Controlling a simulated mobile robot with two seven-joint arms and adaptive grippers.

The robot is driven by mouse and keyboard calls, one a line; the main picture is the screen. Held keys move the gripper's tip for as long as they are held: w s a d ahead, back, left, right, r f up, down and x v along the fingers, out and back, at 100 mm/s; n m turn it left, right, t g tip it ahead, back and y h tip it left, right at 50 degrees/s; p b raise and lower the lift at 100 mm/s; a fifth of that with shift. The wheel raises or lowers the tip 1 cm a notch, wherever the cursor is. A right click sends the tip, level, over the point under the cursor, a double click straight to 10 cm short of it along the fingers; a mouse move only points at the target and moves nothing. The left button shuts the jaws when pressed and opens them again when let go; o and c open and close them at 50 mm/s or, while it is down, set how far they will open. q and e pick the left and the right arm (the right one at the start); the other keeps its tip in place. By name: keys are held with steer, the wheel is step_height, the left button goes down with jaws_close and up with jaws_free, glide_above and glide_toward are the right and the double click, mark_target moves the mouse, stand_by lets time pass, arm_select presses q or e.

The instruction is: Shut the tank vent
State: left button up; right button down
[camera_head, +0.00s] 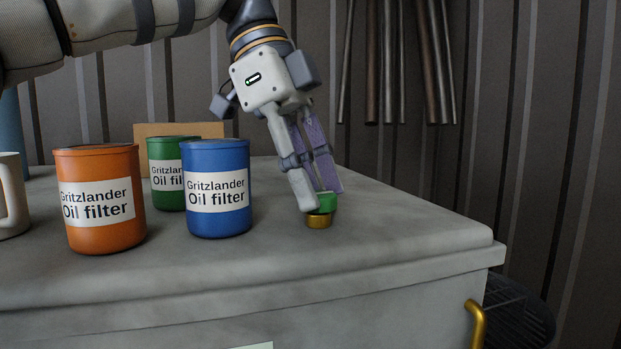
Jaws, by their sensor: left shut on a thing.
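The tank vent (321,210) is a small green cap on a brass-coloured base, standing on the grey tank top (400,225). My left gripper (322,200) reaches down to it from above, with its fingers shut on the green cap. The fingers hide part of the cap, so I cannot tell whether the vent is open or shut. My right gripper is not in view.
Orange (100,230), blue (218,215) and green (165,195) oil filter cans stand left of the vent. A white mug (12,205) is at the far left. A brown board (215,130) stands behind. The top's right side is clear. A brass handle (477,322) sits on the tank's side.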

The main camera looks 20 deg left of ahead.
arm_select(q)
steer(key=shift+f+m+g, duration=0.15)
steer(key=shift+m+g, duration=0.15)
steer(key=shift+m, duration=0.4)
steer(key=o, duration=1.1)
steer(key=shift+o, duration=0.2)
